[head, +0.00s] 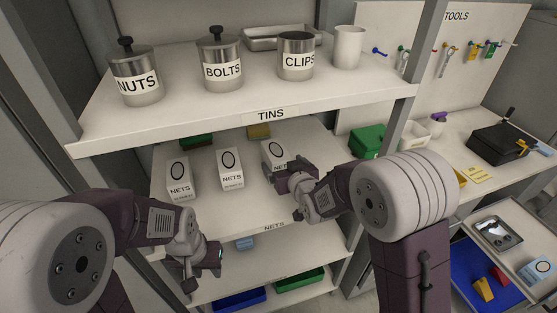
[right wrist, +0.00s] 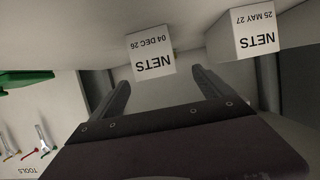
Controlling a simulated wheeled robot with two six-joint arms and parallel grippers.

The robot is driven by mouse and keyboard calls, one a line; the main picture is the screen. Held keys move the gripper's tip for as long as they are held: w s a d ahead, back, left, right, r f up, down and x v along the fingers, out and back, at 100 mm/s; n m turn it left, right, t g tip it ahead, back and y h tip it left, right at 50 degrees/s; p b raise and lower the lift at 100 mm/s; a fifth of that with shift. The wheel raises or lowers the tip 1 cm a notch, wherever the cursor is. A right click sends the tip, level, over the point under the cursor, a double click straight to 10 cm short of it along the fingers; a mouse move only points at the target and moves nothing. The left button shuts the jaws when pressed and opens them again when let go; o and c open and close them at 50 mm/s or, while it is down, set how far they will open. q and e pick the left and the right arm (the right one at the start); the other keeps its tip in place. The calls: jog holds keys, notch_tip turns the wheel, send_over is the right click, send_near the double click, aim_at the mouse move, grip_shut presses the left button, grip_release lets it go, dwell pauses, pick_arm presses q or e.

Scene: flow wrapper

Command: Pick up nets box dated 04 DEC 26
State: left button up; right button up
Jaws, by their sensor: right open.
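Three white nets boxes stand in a row on the shelf labelled NETS. The box dated 04 DEC 26 (right wrist: 152,52) lies ahead of my right gripper's fingers in the right wrist view, upside down there. It matches the rightmost box (head: 273,152) in the head view, partly hidden by my right gripper (head: 289,192). The right gripper (right wrist: 160,78) is open and empty, its fingers short of the box. The box dated 25 MAY 27 (right wrist: 255,30) appears to be the middle one (head: 231,170). My left gripper (head: 203,265) is low at the left; its opening is unclear.
The left nets box (head: 180,174) has an unreadable date. The TINS shelf (head: 265,115) overhangs, bearing nuts, bolts and clips tins. Grey posts flank the rack. A green bin (head: 367,140) stands on the bench at right. Blue and green trays lie on the lowest shelf.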

aim_at(279, 161)
jog(key=x, duration=0.4)
jog(key=shift+s+a, duration=0.15)
jog(key=shift+a, duration=0.1)
jog(key=shift+w+d, duration=0.1)
jog(key=shift+w, duration=0.2)
jog(key=x, duration=0.3)
jog(key=p+x, duration=0.1)
jog(key=x, duration=0.1)
jog(key=shift+w+d, duration=0.15)
jog(key=shift+d, duration=0.1)
jog(key=shift+c, duration=1)
jog(key=c, duration=1.4)
jog(key=shift+r, duration=0.1)
